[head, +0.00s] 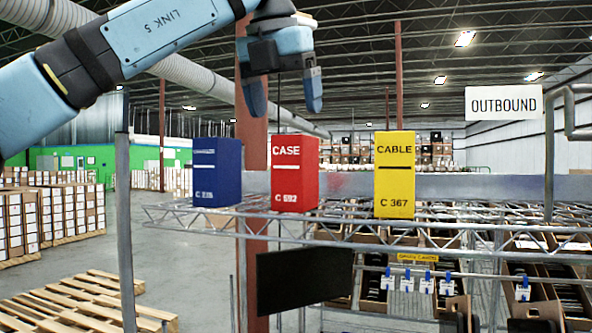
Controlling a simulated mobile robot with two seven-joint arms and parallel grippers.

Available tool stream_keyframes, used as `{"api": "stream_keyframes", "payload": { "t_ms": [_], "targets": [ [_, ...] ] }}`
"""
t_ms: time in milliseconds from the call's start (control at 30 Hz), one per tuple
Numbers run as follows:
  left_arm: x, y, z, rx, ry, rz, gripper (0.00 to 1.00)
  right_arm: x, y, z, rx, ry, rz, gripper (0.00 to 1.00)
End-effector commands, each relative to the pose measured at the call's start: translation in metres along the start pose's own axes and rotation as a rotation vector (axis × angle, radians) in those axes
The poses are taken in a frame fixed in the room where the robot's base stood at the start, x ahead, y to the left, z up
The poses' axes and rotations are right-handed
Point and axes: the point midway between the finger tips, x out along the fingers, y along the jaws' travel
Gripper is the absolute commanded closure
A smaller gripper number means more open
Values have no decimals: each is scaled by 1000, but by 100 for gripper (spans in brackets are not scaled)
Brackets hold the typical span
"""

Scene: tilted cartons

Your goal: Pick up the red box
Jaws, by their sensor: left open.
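The red box (295,175), marked CASE and C 692, stands upright on the wire shelf (190,217) between two other boxes. My left gripper (284,100) hangs above it with its two fingers pointing down and apart. It is open and empty, and the fingertips appear higher in the picture than the top of the red box. The back of the red box is hidden. My right gripper is not in view.
A blue box (217,172) stands left of the red box and a yellow box (394,176) marked CABLE stands to its right, both with gaps. A dark panel (304,280) hangs below the shelf. A metal post (124,220) rises at the left.

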Motion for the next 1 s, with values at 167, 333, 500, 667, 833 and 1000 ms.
{"api": "stream_keyframes", "payload": {
  "t_ms": [167,333,500,667,833,1000],
  "targets": [
    [15,0,0,1,0,-1,17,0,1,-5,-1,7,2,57],
    [25,-2,1,2,1,-2,17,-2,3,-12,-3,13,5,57],
    [49,-8,2,3,4,-1,17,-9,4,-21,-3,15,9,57],
    [68,-7,1,2,2,-3,17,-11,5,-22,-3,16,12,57],
    [69,-7,0,1,1,-2,17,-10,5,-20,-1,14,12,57],
    [69,-7,0,1,1,-2,49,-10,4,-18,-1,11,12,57]
  ]
}}
